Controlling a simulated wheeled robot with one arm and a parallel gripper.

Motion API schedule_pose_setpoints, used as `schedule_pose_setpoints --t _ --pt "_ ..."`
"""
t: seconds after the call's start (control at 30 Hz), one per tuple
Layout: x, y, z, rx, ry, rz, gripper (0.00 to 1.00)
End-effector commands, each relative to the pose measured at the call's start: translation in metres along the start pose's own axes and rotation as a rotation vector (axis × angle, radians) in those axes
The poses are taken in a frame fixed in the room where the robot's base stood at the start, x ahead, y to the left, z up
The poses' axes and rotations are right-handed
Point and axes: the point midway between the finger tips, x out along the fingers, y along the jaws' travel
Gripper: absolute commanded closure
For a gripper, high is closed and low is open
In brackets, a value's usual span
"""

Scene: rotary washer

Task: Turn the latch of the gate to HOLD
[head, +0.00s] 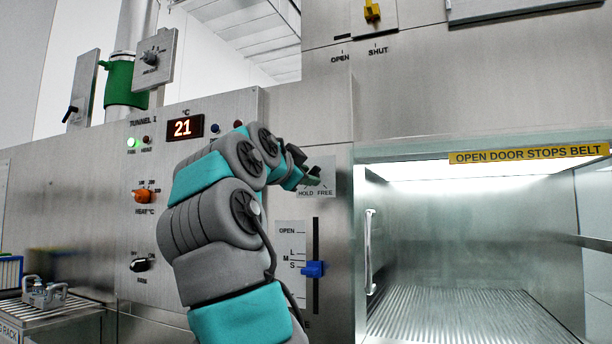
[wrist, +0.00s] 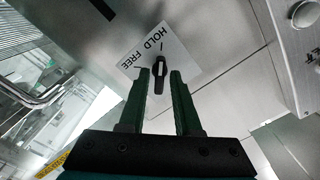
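The gate latch (wrist: 158,76) is a small black knob on a pale plate (wrist: 186,62) marked HOLD and FREE, seen in the wrist view. Its long axis runs nearly up and down there, its upper end toward the tick on the HOLD side. In the head view the plate (head: 327,167) is partly covered by my gripper (head: 314,178), and the latch is hidden. In the wrist view my gripper (wrist: 159,73) is open, its two green fingers on either side of the latch. I see gaps beside it and cannot tell any contact.
Below the plate is a vertical slot with a blue slider handle (head: 313,269), beside OPEN, L, M, S marks. An open chamber with a vertical bar handle (head: 370,252) lies to the right. An orange heat knob (head: 144,195) and a black knob (head: 140,265) sit left of my arm.

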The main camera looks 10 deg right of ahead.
Motion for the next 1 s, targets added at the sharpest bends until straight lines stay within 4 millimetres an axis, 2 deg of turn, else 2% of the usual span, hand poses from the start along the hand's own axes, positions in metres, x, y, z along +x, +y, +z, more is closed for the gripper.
schedule_pose_setpoints --t 0.03,0.1,0.47,0.57,0.9,1.0 --pt "0.000 0.000 0.000 0.000 0.000 0.000 0.61" --pt "0.000 0.000 0.000 -0.001 0.000 0.000 0.55" --pt "-0.004 0.000 0.000 -0.001 0.000 0.000 0.55" --pt "-0.014 0.001 0.000 0.000 0.000 0.000 0.55" --pt "-0.066 0.001 0.001 -0.002 0.000 -0.001 0.55" --pt "-0.075 0.001 0.001 -0.001 -0.001 0.002 0.55"
